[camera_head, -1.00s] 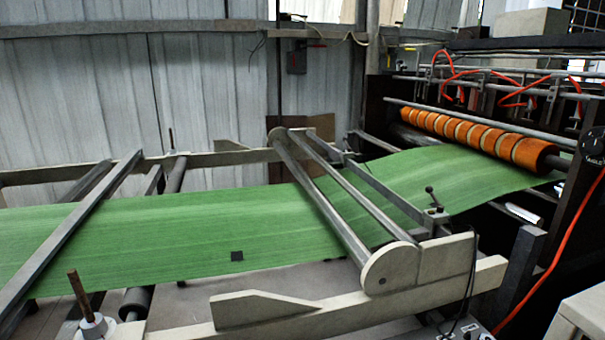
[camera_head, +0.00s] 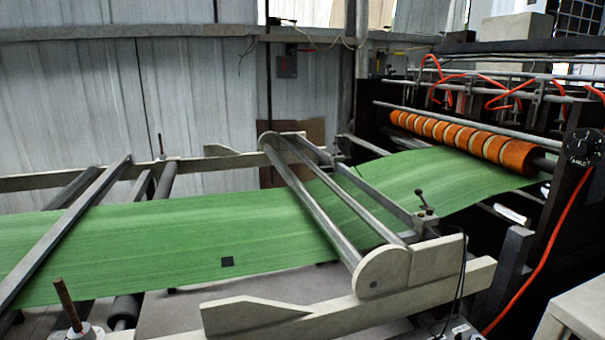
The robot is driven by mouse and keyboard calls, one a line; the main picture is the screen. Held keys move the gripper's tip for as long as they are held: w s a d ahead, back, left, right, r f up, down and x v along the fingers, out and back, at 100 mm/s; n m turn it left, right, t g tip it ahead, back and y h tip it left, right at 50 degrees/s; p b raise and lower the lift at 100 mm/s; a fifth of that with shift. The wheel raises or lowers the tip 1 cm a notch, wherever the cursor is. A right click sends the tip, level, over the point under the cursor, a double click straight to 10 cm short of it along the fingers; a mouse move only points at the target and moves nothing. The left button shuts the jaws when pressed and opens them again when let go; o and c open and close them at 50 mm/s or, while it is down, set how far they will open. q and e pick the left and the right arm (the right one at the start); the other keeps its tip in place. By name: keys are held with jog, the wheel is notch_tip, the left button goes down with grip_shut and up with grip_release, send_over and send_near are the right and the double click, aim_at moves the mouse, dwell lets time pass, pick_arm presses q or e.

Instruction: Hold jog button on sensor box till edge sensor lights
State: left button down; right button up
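The green woven web (camera_head: 190,235) runs from the left, under the bars of the tilted guide frame (camera_head: 325,205), and up to the orange and cream roller (camera_head: 465,140) at the right. A small dark square (camera_head: 227,262) lies on the web. A small sensor-like fitting with a black knob (camera_head: 424,205) stands on the frame near the web's front edge. A box top (camera_head: 458,333) shows at the bottom edge, mostly cut off; no jog button can be made out. No lit lamp is visible. Neither gripper shows.
A pale front rail (camera_head: 350,305) crosses the foreground. A rusty rod on a white base (camera_head: 69,305) stands at lower left. An orange cable (camera_head: 545,255) hangs at the right beside a pale cabinet (camera_head: 580,310). A corrugated wall (camera_head: 120,100) closes the back.

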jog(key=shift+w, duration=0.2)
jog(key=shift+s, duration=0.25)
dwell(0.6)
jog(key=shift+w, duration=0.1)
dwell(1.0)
